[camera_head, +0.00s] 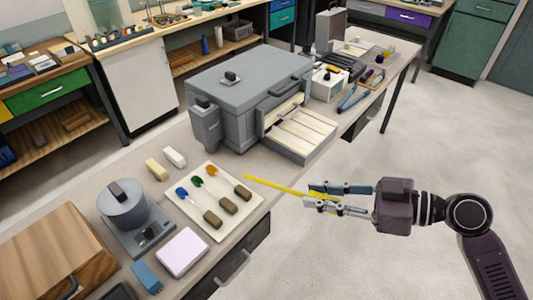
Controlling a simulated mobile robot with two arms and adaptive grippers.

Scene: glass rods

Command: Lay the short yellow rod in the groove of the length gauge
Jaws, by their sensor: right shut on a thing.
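My right gripper (310,195) comes in from the right and is shut on a yellow rod (272,186). The rod sticks out to the left from the fingertips, slightly tilted in the picture, with its far end close to the front edge of the bench. The gripper itself is out over the floor in front of the bench. I cannot pick out the length gauge or its groove for sure. My left gripper is not in view.
A grey kiln-like box (245,90) with an open, slatted front drawer (300,148) stands on the bench. A white tray (231,222) with several colour-tipped tools lies in front. A round grey device (122,208) and a wooden box (45,255) are at left. Tools lie farther back.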

